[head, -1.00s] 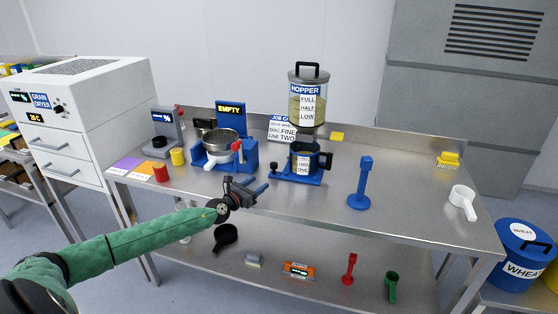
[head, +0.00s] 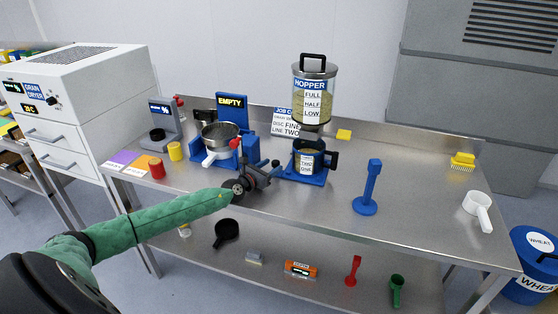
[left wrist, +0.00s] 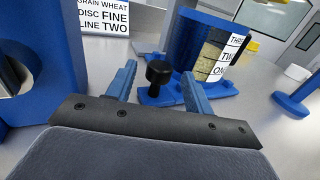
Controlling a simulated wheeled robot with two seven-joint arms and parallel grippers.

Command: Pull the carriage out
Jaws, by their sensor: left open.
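The blue carriage (head: 308,179) stands on the steel table under the clear hopper (head: 314,95). A dark jar with level marks (head: 307,160) stands on it, and the jar also shows in the left wrist view (left wrist: 198,48). A black knob (left wrist: 158,73) stands up at the carriage's near end. My left gripper (head: 273,172) is open at the carriage's left end. In the left wrist view, the knob appears between its two blue fingers (left wrist: 159,80), with visible gaps on both sides. My right gripper is not in view.
A blue stand with a metal sieve pan (head: 219,138) is close left of my gripper. The table's front strip is clear.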

